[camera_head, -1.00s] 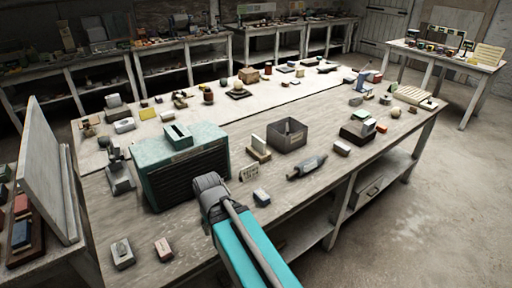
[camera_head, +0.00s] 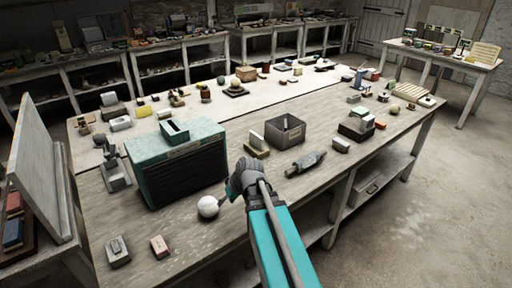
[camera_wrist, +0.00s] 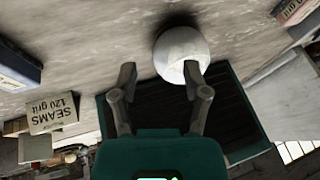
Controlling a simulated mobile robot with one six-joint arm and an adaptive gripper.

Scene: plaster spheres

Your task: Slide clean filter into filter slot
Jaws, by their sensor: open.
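A teal box (camera_head: 178,165) with a dark louvred front stands on the bench; a raised slot (camera_head: 174,131) is in its top. The box also shows upside down in the wrist view (camera_wrist: 245,110). A pale upright panel in a wooden block (camera_head: 257,143), possibly the clean filter, stands right of the box. My gripper (camera_head: 230,190) is in front of the box's right corner.
Small blocks (camera_head: 117,249) lie front left. The front middle bench is fairly clear.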

